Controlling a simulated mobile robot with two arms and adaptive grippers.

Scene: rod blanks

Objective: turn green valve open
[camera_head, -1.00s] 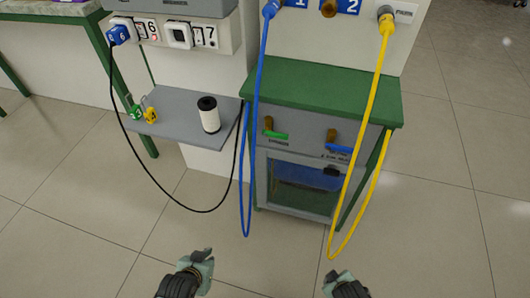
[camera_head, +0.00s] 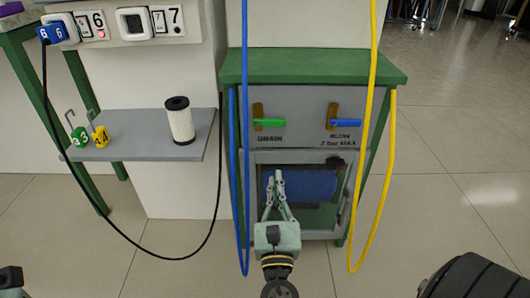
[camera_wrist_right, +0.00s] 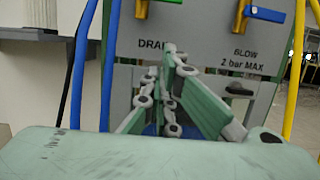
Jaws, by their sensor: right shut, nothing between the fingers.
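The green valve handle (camera_head: 269,123) lies horizontal on a brass fitting, above the word DRAIN on the grey cabinet panel. In the right wrist view the green handle (camera_wrist_right: 170,1) shows only at the top edge. A blue valve handle (camera_head: 346,123) sits to its right, above BLOW 2 bar MAX; it also shows in the wrist view (camera_wrist_right: 264,14). My right gripper (camera_head: 277,176) is shut and empty, below the green handle and apart from it, in front of the cabinet's lower opening. Only a small part of my left gripper (camera_head: 10,280) shows at the lower left corner; its fingers are unclear.
A blue hose (camera_head: 243,150) hangs just left of the green handle; a yellow hose (camera_head: 368,150) hangs at the right. The green cabinet top (camera_head: 310,66) overhangs the panel. A grey shelf (camera_head: 140,145) holds a white cylinder (camera_head: 180,122) and padlocks. The floor ahead is clear.

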